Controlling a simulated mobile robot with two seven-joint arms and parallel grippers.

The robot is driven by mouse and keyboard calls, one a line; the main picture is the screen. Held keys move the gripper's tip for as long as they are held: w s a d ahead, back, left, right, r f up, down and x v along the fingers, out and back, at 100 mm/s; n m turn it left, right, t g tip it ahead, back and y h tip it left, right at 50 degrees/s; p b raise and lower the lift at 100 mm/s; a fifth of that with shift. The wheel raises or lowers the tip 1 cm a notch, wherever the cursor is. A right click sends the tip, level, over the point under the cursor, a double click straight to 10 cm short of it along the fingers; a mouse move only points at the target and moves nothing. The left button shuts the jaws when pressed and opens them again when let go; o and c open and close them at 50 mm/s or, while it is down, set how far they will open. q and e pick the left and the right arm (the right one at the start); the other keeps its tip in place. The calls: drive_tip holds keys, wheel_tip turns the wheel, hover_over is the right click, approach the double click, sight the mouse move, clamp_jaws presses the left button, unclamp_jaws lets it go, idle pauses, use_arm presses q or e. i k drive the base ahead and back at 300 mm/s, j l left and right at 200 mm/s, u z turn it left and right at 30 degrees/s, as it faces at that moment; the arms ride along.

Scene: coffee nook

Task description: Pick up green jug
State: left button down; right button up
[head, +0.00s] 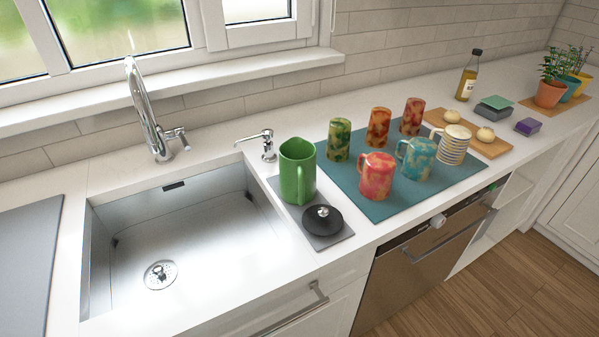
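The green jug (306,172) stands upright on a small grey mat (335,240) just right of the sink. Its handle faces the front, toward the camera. Its open top shows, and nothing holds it. A round black lid with a metal knob (322,222) lies on the same mat in front of the jug. Neither of my grippers shows in the head view.
The sink (190,225) with a tall faucet (148,115) lies left of the jug. A soap dispenser (267,146) stands close behind it. Several mugs and cups stand on a teal mat (386,208) to the right. A wooden board (490,151) lies beyond.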

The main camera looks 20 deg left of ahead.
sight(297, 155)
drive_tip(key=u, duration=0.2)
drive_tip(key=i+l+u, duration=0.2)
drive_tip(key=l+u, duration=0.15)
drive_tip(key=u, duration=0.15)
drive_tip(key=i+l+u, duration=0.1)
drive_tip(key=l+u, duration=0.35)
drive_tip(key=i+l+u, duration=0.1)
drive_tip(key=l+u, duration=0.25)
drive_tip(key=u, duration=0.15)
